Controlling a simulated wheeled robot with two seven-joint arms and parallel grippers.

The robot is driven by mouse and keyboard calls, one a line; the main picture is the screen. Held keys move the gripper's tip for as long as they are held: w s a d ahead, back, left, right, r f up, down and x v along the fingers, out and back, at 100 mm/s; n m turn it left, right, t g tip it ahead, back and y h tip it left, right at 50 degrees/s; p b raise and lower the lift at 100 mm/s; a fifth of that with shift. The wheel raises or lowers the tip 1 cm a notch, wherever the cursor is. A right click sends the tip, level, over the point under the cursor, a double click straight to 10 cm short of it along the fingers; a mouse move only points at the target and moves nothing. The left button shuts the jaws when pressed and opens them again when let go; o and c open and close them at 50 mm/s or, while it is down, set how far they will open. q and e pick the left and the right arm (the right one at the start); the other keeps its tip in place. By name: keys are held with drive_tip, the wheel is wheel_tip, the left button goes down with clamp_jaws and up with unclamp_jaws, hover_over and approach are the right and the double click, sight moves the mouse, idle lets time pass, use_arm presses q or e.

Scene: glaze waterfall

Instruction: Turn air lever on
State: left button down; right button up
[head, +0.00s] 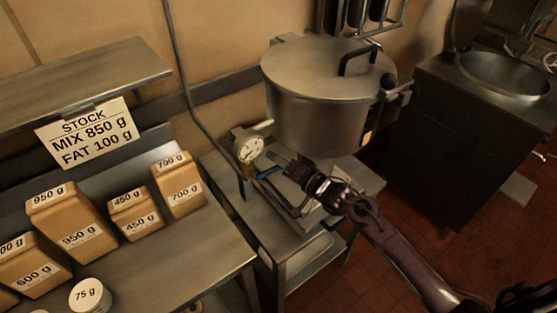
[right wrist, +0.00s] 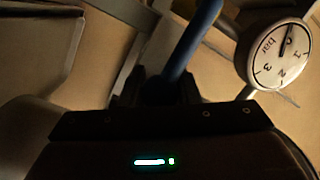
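The blue air lever (head: 268,173) sits below the round white gauge (head: 249,149), beside the large metal pot. My right gripper (head: 290,170) comes in from the right, with its dark fingers at the lever's right end. In the right wrist view, the blue lever (right wrist: 196,38) runs down to the dark fingers, and its lower end is between or just behind them. The fingers stand a little apart; shadow hides whether they touch the lever. The gauge, marked bar, also shows there at the upper right (right wrist: 274,55). My left gripper is out of view.
The lidded pot (head: 318,105) stands behind the lever on a metal stand. A vertical pipe (head: 185,75) runs left of the gauge. Several labelled tan containers (head: 77,222) stand on the left counter. A sink (head: 503,75) is at the right, with open floor before it.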

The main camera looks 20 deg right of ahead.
clamp_jaws()
drive_tip(key=s+a+f+m+t+h+p, duration=0.1)
drive_tip(key=a+f+m, duration=0.5)
drive_tip(key=m, duration=1.2)
drive_tip(key=shift+s+a+f+m+t+h+p, duration=0.3)
drive_tip(key=shift+s+f+t+h, duration=0.35)
drive_tip(key=shift+f+t, duration=0.5)
drive_tip(key=shift+s, duration=0.1)
drive_tip(key=o, duration=0.8)
unclamp_jaws()
drive_tip(key=shift+r, duration=0.1)
